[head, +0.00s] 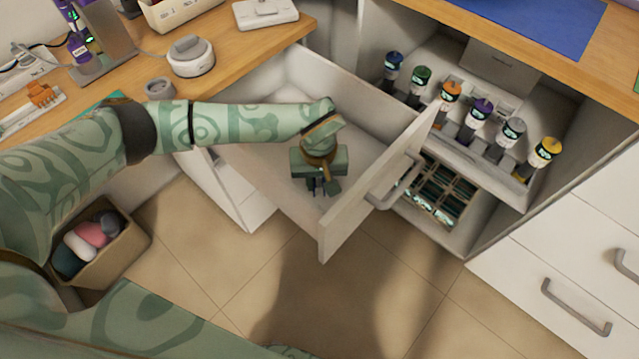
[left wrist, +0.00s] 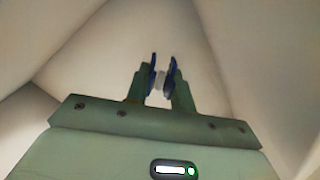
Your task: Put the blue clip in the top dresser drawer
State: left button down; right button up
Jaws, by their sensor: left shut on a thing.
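The white top drawer (head: 372,215) is pulled out and looks empty inside. My left gripper (head: 323,187) is over the drawer, pointing down into it. In the left wrist view my left gripper (left wrist: 160,84) is shut on the blue clip (left wrist: 170,76), whose blue parts show at both fingertips with a pale piece between. White drawer walls (left wrist: 245,60) surround it in that view. In the head view the clip is hidden or too small to tell from the dark fingers. I cannot tell whether it touches the drawer floor. My right gripper is not in view.
A wooden counter (head: 235,62) runs at the upper left with a white round device (head: 190,58) and an orange clip (head: 42,95). Right of the drawer, an open shelf holds several bottles (head: 480,112). A bin of rolled cloths (head: 120,250) stands at lower left.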

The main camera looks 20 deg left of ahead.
aim_at(319, 196)
pick_arm(q)
notch_tip(319, 196, down, 3)
jog(key=shift+s+f+b, duration=0.1)
jog(key=shift+s+b, duration=0.05)
jog(key=shift+b, duration=0.55)
jog(key=shift+f, duration=0.2)
jog(key=shift+r, duration=0.25)
jog(key=c, duration=1.2)
grip_release()
jog(key=shift+f, duration=0.2)
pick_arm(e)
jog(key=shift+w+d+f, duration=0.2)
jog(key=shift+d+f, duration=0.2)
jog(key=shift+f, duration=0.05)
